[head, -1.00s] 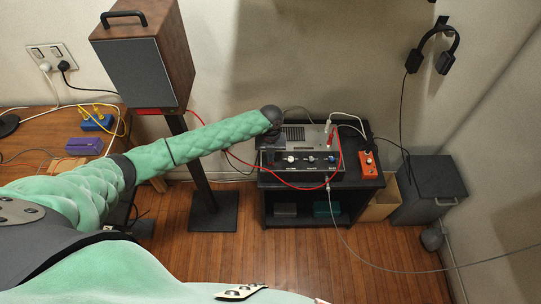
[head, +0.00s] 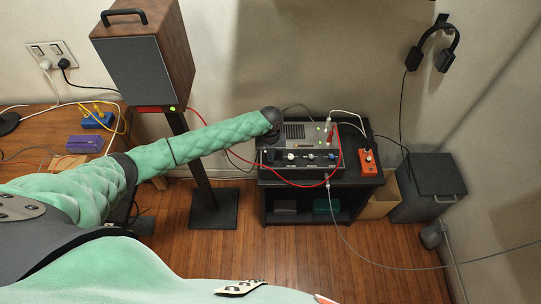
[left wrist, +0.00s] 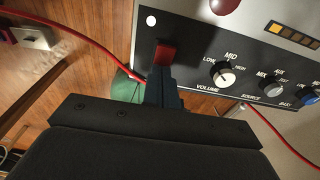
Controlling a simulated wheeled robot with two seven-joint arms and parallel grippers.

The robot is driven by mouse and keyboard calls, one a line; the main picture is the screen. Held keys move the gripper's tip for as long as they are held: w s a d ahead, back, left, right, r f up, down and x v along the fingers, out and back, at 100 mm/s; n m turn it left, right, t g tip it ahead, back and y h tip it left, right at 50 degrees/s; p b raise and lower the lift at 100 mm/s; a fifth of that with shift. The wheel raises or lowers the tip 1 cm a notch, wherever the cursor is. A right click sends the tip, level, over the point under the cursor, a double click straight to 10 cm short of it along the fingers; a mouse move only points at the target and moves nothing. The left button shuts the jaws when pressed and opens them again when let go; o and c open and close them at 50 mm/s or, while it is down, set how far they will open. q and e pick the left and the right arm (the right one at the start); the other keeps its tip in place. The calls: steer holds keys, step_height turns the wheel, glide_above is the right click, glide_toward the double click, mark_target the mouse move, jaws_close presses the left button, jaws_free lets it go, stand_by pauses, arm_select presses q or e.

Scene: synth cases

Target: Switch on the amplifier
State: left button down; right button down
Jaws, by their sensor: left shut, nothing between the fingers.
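The amplifier (head: 296,141) is a grey box with a black front panel of knobs, on a small black stand. In the left wrist view its front panel (left wrist: 195,65) shows a red switch (left wrist: 166,52) at the left, a glowing white lamp above it, and a lit yellow meter segment. My left gripper (left wrist: 166,75) is shut and empty, its tips at the lower part of the red switch, seemingly touching it. In the head view the left wrist (head: 270,120) hides the amplifier's left end. My right gripper is out of view.
A red cable (head: 240,162) loops in front of the amplifier. An orange pedal (head: 368,161) sits on the stand's right. A tall speaker (head: 148,65) stands left, with a green light below. A dark bin (head: 428,187) stands right. Floor in front is mostly clear.

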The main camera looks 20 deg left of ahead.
arm_select(q)
steer(key=shift+w, duration=0.15)
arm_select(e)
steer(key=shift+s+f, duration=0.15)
arm_select(q)
steer(key=shift+w+a, duration=0.2)
steer(key=shift+w, duration=0.35)
steer(key=shift+w+r, duration=0.1)
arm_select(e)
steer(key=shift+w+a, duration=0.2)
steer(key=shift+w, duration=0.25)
